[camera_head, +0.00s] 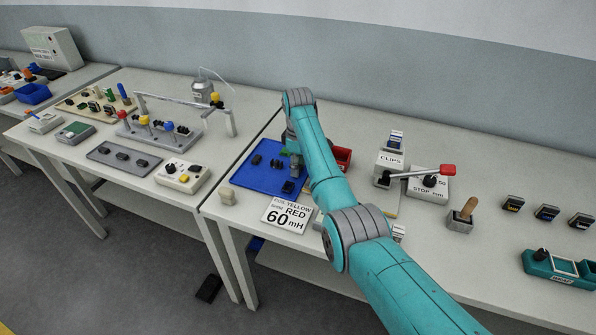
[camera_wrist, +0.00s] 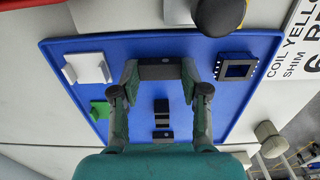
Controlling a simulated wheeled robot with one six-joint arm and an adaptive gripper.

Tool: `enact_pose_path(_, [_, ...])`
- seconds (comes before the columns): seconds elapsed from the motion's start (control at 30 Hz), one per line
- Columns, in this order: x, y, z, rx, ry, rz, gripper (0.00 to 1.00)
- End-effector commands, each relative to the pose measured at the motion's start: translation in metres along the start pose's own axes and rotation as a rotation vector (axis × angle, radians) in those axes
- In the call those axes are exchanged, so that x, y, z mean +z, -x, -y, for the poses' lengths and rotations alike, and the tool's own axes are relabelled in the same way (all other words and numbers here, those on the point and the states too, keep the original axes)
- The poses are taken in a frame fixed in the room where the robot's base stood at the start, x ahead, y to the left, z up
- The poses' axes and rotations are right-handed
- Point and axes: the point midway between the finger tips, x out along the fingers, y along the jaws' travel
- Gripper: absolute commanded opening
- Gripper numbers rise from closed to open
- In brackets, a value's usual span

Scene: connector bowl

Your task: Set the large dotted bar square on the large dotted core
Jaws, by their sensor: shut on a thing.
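My gripper (camera_wrist: 160,90) is shut on a dark bar (camera_wrist: 160,72), held crosswise between the fingertips above the blue tray (camera_wrist: 60,50). I take it for the large dotted bar; no dots can be made out on it. Two dark pieces (camera_wrist: 162,110) (camera_wrist: 162,134) lie in a row between the fingers, lower in the wrist view. A dark square frame with pale dots along its edges (camera_wrist: 238,68) lies to the right of the gripper. I cannot tell for sure which piece is the large dotted core. In the head view my arm partly hides the tray (camera_head: 250,181).
A white piece (camera_wrist: 88,67) and a green piece (camera_wrist: 100,110) lie at the tray's left in the wrist view. A red bin (camera_head: 341,158) stands behind my arm. A label card (camera_head: 286,214) lies in front of the tray. A red-handled lever (camera_head: 447,169) stands to the right.

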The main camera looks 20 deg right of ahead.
Motion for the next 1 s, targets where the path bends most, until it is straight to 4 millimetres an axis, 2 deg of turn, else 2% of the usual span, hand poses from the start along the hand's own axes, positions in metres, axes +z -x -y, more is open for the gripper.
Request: enact_pose_path(1.0, [0.0, 0.049, 0.0, 0.001, 0.0, 0.0, 0.1])
